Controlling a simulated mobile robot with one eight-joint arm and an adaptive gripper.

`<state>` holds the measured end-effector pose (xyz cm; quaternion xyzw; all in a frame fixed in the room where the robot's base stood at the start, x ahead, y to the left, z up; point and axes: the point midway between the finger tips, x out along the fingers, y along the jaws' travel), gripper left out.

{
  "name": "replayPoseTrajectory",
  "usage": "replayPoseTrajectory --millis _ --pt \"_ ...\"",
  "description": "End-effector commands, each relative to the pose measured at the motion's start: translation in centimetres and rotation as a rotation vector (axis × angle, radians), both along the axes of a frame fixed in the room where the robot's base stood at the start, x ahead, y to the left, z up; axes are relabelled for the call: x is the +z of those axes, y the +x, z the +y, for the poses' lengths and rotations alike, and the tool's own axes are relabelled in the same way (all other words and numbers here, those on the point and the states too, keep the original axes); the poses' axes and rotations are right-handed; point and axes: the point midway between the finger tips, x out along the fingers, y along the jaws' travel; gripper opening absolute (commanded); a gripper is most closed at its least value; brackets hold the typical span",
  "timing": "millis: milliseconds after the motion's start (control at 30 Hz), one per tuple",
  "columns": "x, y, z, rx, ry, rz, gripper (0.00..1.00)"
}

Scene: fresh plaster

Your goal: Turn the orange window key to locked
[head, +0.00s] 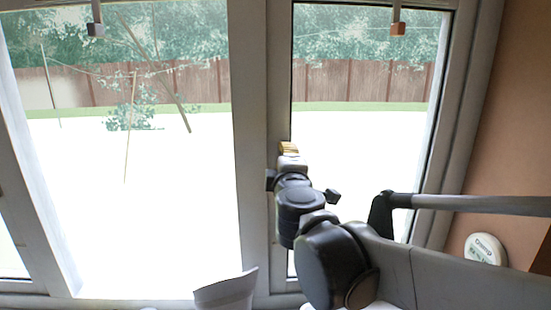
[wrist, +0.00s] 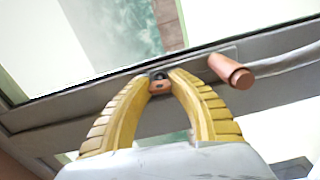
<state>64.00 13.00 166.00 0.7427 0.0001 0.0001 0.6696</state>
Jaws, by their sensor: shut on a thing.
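My gripper (head: 289,148) reaches up to the grey window post between the two panes; its yellow fingers show small in the head view. In the wrist view the two ribbed yellow fingers (wrist: 158,76) arch together around a small orange piece with a dark top, the window key (wrist: 160,86), at the window frame. The gripper is shut on it. The key's far side is hidden, and its exact turn is hard to tell. A copper-coloured cylinder (wrist: 232,72) sticks out from the frame just right of the fingers, apart from them.
An orange block (head: 397,28) and a dark block (head: 95,29) hang at the top of the panes. A white rounded device (head: 485,249) is at the lower right by the tan wall. A pale curved object (head: 226,290) stands at the bottom.

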Motion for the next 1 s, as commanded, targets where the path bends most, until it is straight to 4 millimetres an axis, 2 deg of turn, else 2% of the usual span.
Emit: replayPoseTrajectory --millis 333,800,833,900,1000 --pt "0.00 0.00 0.00 0.000 -0.108 0.000 0.00" --pt "0.01 0.01 0.00 0.000 -0.120 0.000 0.00" --pt "0.01 0.01 0.00 0.000 -0.120 0.000 0.28" --pt "0.01 0.01 0.00 0.000 -0.120 0.000 0.49" --pt "0.01 0.01 0.00 0.000 -0.120 0.000 0.49"
